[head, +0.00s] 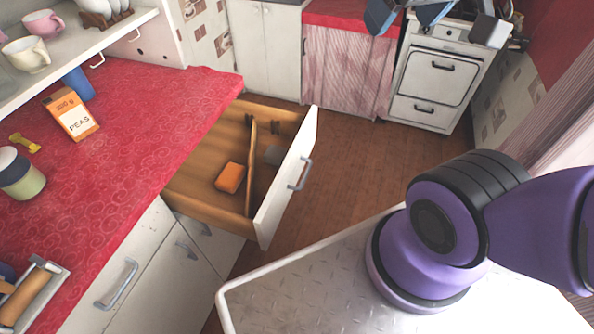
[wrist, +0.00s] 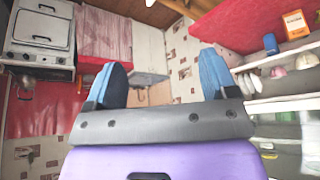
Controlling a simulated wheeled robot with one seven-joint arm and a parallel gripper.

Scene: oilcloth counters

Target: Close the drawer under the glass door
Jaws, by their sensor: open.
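An open drawer (head: 286,184) with a white front and grey handle juts out from under the red counter in the head view.
The red counter (head: 150,110) holds a peas box (head: 71,113), a blue cup (head: 78,84), a jar (head: 20,174) and a tray (head: 42,290). A white stove (head: 434,75) stands at the back. Wooden floor (head: 345,150) lies clear beyond the drawer front.

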